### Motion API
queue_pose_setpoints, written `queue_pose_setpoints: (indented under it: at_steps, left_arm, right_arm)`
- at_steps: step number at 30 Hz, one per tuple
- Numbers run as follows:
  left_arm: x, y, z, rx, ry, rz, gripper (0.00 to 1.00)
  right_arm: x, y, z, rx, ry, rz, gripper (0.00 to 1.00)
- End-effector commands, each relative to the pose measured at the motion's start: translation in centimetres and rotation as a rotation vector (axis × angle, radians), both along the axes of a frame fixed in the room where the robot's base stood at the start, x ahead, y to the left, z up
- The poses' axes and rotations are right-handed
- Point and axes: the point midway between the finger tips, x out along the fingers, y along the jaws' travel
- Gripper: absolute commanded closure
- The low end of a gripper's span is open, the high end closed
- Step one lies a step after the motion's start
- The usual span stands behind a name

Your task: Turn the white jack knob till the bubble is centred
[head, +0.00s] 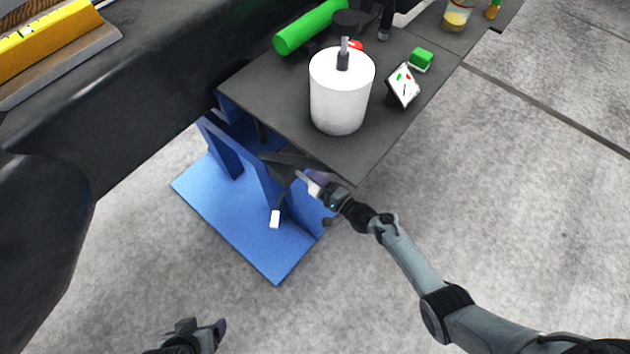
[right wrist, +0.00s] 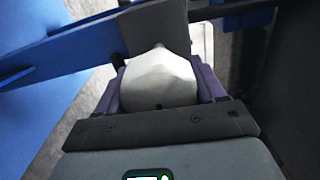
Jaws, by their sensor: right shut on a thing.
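The white knob (right wrist: 160,78) sits between the purple fingers of my right gripper (right wrist: 162,92) in the right wrist view, and the gripper is shut on it. In the head view, my right gripper (head: 314,186) is at the blue stand, under the near edge of the dark table; a small white part (head: 306,181) shows at its fingertips. My left gripper (head: 207,334) is at the bottom edge, away from the stand; its jaws are unclear. I cannot make out a bubble in either view.
The blue stand (head: 226,215) has a dark lever with a white end (head: 275,219). On the dark table (head: 284,114) stand a white cylinder (head: 338,98), a green roll (head: 310,27), a small marked panel (head: 404,86) and a green block (head: 421,58). Grey floor lies open at right.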

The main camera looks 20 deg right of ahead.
Motion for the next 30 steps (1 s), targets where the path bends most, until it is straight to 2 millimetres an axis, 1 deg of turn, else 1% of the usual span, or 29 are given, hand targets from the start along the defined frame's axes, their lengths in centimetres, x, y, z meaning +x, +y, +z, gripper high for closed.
queue_pose_setpoints:
  at_steps: [9,23,24,28,30]
  left_arm:
    - [0.0,-0.01,0.41,0.0,0.0,0.0,0.21]
    - [-0.02,0.3,0.39,0.012,0.0,-0.009,0.21]
    - [-0.02,0.3,0.39,0.012,0.0,-0.009,0.21]
    - [-0.02,0.29,0.39,0.012,0.0,-0.008,0.21]
    - [-0.02,0.28,0.38,0.012,0.0,-0.008,0.21]
  right_arm:
    - [0.02,0.05,0.0,0.093,0.051,0.0,0.61]
    - [0.01,0.02,-0.07,0.103,0.058,0.0,0.61]
    - [0.01,0.02,-0.07,0.103,0.058,0.0,0.29]
    - [0.02,0.01,-0.07,0.103,0.058,0.0,0.1]
    - [0.02,0.01,-0.07,0.103,0.058,0.0,0.1]
